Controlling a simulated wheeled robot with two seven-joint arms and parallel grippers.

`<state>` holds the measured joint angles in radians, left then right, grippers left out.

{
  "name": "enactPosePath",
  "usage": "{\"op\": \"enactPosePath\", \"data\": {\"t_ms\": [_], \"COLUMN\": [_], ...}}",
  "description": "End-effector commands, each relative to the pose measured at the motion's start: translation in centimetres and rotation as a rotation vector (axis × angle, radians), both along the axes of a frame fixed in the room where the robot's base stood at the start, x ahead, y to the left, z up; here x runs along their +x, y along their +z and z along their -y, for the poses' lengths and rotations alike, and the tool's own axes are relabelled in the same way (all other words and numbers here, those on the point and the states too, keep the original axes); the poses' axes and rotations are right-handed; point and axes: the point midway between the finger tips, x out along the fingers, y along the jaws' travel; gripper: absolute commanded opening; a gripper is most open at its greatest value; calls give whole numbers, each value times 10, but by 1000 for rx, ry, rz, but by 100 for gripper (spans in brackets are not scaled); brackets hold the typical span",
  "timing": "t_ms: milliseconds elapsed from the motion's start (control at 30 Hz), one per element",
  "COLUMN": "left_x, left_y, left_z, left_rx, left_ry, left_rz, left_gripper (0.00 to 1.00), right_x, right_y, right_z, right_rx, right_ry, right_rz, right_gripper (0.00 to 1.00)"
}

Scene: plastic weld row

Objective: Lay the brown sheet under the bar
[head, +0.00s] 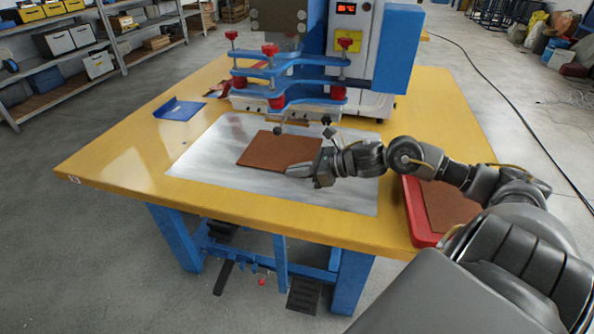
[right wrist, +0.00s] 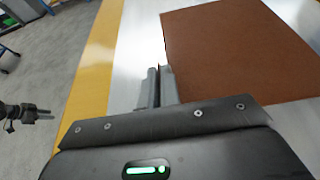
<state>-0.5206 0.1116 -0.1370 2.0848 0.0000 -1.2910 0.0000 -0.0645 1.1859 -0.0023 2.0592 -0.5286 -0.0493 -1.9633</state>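The brown sheet (head: 275,150) lies flat on the shiny metal plate (head: 215,165), in front of the press. It also fills the upper right of the right wrist view (right wrist: 235,50). The bar (head: 300,108) is the pale crosspiece low on the press, behind the sheet. My right gripper (head: 296,171) is low at the sheet's near edge, by its right corner. In the right wrist view its fingers (right wrist: 158,88) are together beside that edge, with no sheet visible between them; contact is unclear. What looks like my left gripper (right wrist: 25,115) is at the left, too small to read.
A red tray (head: 412,213) with brown sheets stands at the table's right, under my right arm. A blue bracket (head: 180,109) lies at the left. The press's blue clamp frame (head: 285,75) with red knobs overhangs the plate's back.

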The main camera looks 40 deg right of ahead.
Motion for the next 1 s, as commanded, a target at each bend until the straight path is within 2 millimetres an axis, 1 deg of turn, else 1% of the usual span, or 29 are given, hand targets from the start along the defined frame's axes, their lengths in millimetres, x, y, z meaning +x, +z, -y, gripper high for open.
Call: {"op": "enactPosePath", "data": {"t_ms": [500,767,900,1000], "left_x": [0,0,0,0], "left_y": [-8,-8,-8,-8], "left_z": [0,0,0,0], "left_rx": [0,0,0,0], "left_ry": [0,0,0,0], "left_rz": [0,0,0,0], "left_gripper": [36,36,36,36], "right_x": [0,0,0,0], "right_y": [-2,-2,-2,-2], "right_z": [0,0,0,0], "right_rx": [0,1,1,1], "right_ry": [0,0,0,0], "right_rz": [1,1,1,1], "right_gripper": [0,0,19,30]}}
